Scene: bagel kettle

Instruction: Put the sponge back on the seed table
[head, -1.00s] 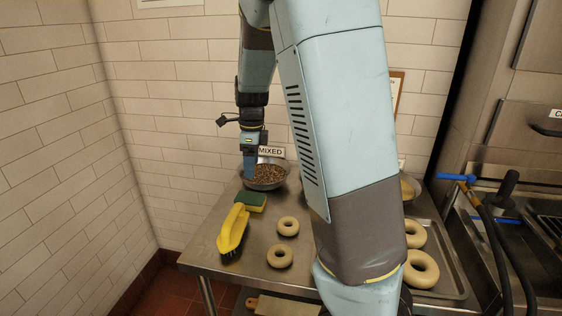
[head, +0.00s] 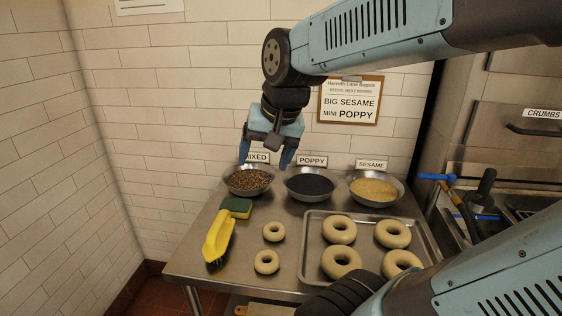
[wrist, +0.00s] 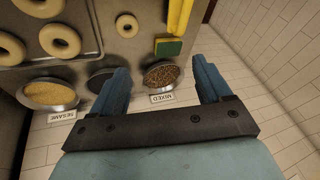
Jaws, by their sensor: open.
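My gripper (head: 266,162) is open and empty. It hangs above the back of the table, over the area of the mixed and poppy bowls, behind and to the right of the sponge. In the wrist view my two blue fingers (wrist: 162,82) are spread wide, with the mixed bowl showing between them.
Bowls of mixed seeds (head: 248,180), poppy (head: 310,185) and sesame (head: 376,190) line the back. Two small bagels (head: 274,231) sit mid-table. A tray (head: 308,240) of larger bagels is to the right.

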